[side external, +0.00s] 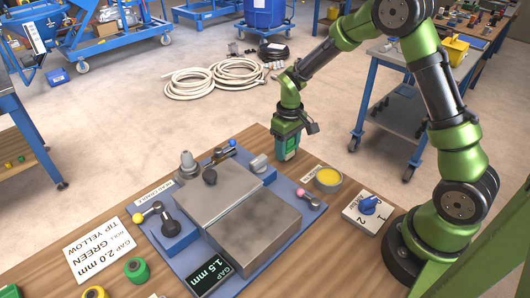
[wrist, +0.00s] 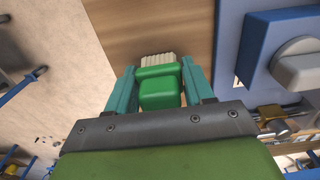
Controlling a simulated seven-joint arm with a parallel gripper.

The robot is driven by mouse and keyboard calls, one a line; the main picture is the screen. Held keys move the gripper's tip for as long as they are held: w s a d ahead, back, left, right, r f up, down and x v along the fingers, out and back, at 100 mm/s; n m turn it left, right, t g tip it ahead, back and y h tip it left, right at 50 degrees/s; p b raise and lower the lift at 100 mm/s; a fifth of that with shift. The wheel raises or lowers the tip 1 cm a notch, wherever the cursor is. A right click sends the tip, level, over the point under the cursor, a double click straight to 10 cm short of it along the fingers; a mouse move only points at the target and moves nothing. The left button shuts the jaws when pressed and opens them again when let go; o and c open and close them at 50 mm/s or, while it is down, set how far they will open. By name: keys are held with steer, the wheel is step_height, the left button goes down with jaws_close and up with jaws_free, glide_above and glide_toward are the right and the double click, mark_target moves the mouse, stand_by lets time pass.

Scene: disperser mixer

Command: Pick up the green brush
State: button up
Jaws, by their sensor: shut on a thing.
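The green brush (wrist: 161,93) shows in the wrist view, with a green block body and pale bristles pointing away from the wrist. My gripper (wrist: 158,78) has its two teal fingers on either side of the brush and is shut on it. In the side view my gripper (side external: 287,148) hangs pointing down near the far edge of the wooden table, right of the mixer device. The brush can hardly be told from the fingers there. I cannot tell whether the bristles touch the table.
The device's blue base (side external: 288,205) carries grey metal plates (side external: 245,230) and several knobbed levers. A round tin with yellow contents (side external: 328,180) and a blue rotary switch (side external: 369,205) stand to its right. A label card (side external: 100,248) and green rings (side external: 137,270) lie at the left front.

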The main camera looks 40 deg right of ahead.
mark_target(291, 148)
step_height(291, 148, up, 2)
steer(key=shift+w+r, duration=0.1)
steer(key=shift+r, duration=0.15)
steer(key=shift+s+r, duration=0.2)
steer(key=shift+s, duration=0.6)
steer(key=s, duration=0.5)
steer(key=s+a, duration=0.1)
steer(key=s, duration=0.3)
steer(key=s+r, duration=0.1)
steer(key=s, duration=0.4)
steer(key=shift+s+a+r, duration=0.1)
steer(key=shift+s+a, duration=0.05)
steer(key=shift+s, duration=0.15)
steer(key=o, duration=0.6)
steer(key=shift+c, duration=0.2)
steer(key=c, duration=0.4)
